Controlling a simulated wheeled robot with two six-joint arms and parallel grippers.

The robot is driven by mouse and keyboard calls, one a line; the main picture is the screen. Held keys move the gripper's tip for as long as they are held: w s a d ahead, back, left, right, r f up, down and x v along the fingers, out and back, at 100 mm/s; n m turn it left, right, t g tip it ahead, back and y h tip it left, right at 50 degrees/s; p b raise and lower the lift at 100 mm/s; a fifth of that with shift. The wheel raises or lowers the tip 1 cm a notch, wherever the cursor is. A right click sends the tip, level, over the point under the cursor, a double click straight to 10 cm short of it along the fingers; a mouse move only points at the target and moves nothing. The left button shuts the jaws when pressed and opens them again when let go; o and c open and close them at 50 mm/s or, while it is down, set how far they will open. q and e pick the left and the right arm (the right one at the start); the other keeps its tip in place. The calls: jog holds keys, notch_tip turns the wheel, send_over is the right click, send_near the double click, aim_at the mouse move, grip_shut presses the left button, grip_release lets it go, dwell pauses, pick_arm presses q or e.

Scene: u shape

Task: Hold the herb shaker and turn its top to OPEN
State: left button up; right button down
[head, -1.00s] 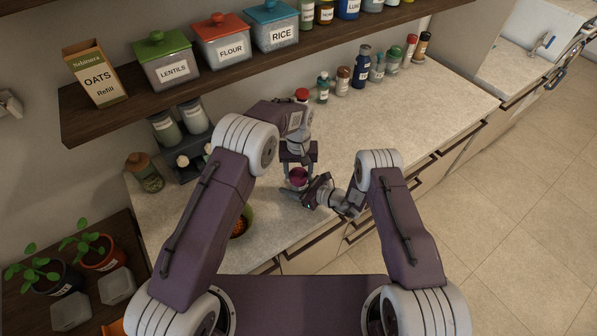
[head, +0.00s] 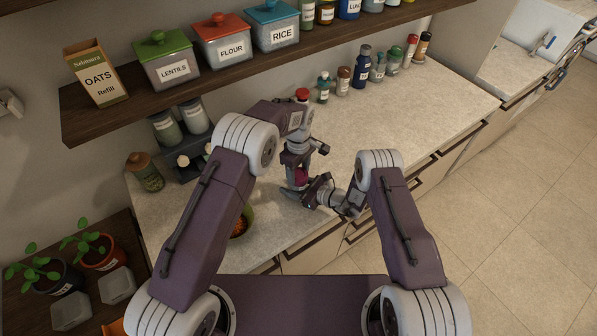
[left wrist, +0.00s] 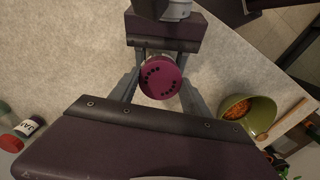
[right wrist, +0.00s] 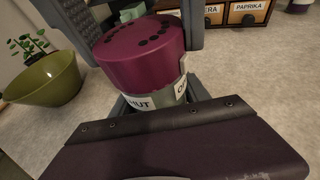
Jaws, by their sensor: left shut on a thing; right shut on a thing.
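The herb shaker has a magenta top (head: 301,178) with dark holes. It stands upright on the counter, mostly hidden by my grippers in the head view. My left gripper (left wrist: 161,88) comes from above and is shut on the top, a finger on each side; the top's holes (left wrist: 161,77) face the left wrist camera. My right gripper (right wrist: 158,100) is shut around the lower body from the side. In the right wrist view, the magenta top (right wrist: 140,58) sits above a pale band (right wrist: 150,98) with lettering ending in "HUT" and, to the right, a partly hidden label starting with "O".
Several bottles (head: 361,70) line the wall, and a jar (head: 146,174) stands at left. The counter to the right is clear.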

aim_at(298, 174)
pick_arm(q)
jog(key=shift+n, duration=0.6)
jog(key=o, duration=1.4)
notch_tip(298, 174, up, 12)
jog(key=shift+r, duration=0.1)
